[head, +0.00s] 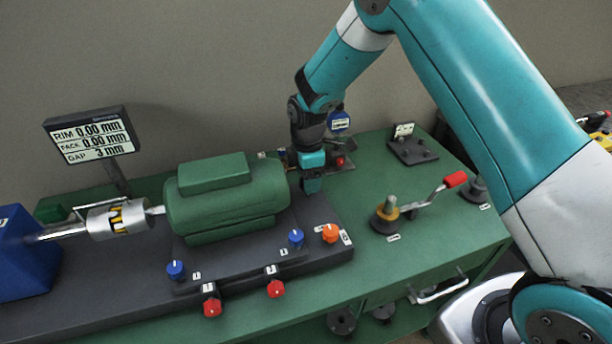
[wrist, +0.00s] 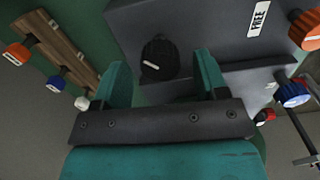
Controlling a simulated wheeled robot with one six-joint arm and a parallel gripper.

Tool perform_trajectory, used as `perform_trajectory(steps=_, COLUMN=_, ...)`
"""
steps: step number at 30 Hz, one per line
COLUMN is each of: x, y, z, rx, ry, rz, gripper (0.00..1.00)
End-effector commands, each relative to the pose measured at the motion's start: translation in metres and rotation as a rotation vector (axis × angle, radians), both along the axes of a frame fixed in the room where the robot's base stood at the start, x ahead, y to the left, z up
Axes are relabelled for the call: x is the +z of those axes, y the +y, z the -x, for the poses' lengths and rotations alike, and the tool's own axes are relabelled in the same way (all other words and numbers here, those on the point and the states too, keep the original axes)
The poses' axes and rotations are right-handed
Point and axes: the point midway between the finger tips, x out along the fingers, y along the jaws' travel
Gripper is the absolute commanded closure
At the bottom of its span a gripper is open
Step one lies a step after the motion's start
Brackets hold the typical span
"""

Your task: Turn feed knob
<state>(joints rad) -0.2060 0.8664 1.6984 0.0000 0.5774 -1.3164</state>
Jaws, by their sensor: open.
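My gripper (head: 312,184) is open, pointing down at the right end of the green motor housing. In the wrist view its two teal fingers (wrist: 163,68) stand apart. A black round knob (wrist: 158,58) with a white pointer line shows ahead, between the fingertips, on a dark grey block; nothing is gripped. I cannot make out this knob in the head view. Other knobs on the base are orange (head: 330,233), blue (head: 296,238), blue (head: 176,270), red (head: 276,288) and red (head: 212,306). No label reading "feed" is legible, so I cannot tell which knob is the feed knob.
The green motor housing (head: 226,196) stands left of my gripper. A display (head: 92,135) reads rim 0.00, face 0.00, gap 3 mm. A label reading "FREE" (wrist: 258,18) is near an orange knob (wrist: 305,30).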

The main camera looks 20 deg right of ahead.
Motion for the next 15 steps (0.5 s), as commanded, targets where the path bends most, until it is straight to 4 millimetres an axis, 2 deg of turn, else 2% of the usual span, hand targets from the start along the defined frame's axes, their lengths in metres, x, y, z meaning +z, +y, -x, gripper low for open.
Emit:
perform_trajectory(steps=4, x=-0.0080, y=0.0003, z=0.0001, rx=0.000, ry=-0.001, rz=0.000, gripper=0.33)
perform_trajectory(steps=12, x=-0.0090, y=0.0005, z=0.0000, rx=0.001, ry=-0.001, rz=0.000, gripper=0.33)
perform_trajectory(steps=15, x=-0.0089, y=0.0006, z=0.0000, rx=0.001, ry=-0.001, rz=0.000, gripper=0.56)
